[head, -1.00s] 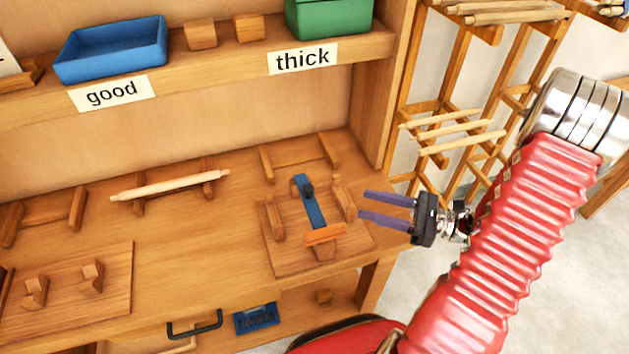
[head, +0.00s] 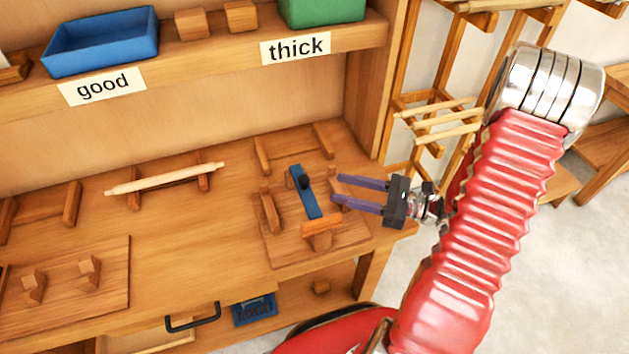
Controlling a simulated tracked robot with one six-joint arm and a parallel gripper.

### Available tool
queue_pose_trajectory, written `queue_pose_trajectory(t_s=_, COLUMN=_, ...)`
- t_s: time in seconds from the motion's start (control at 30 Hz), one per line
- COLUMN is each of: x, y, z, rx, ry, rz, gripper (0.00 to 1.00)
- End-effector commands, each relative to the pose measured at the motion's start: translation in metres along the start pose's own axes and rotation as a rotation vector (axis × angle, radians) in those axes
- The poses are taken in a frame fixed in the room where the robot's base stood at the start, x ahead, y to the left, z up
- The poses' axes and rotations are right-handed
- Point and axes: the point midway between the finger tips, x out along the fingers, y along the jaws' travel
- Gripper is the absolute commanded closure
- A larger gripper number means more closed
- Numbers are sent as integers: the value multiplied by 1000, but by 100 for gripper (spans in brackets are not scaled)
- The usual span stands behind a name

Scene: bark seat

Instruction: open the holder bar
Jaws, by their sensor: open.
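The holder bar is a blue bar (head: 307,197) with a dark knob (head: 304,181) on a wooden holder board (head: 285,250) at the right end of the bench. An orange piece (head: 322,224) lies at the bar's near end. Wooden blocks stand beside the bar; the right one is mostly hidden behind my gripper. My gripper (head: 335,188) has two purple fingers, apart and empty, pointing left. In the picture its fingertips are just right of the blue bar; I see no contact, and their height above the board is hard to tell.
A pale spindle (head: 165,179) rests on wooden supports at the middle of the bench. A shelf above holds a blue tray (head: 100,62) and a green bin (head: 322,8). A wooden rack (head: 425,100) stands to the right. A black handle (head: 193,320) shows below the bench front.

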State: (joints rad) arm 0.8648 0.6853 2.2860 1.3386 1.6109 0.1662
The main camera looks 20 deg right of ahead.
Motion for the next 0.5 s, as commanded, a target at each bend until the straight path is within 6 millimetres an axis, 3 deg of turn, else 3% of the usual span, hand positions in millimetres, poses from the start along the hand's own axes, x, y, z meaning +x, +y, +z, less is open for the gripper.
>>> queue_pose_trajectory(t_s=0.5, x=64, y=1, z=0, rx=-1, ry=0, rz=3, gripper=59)
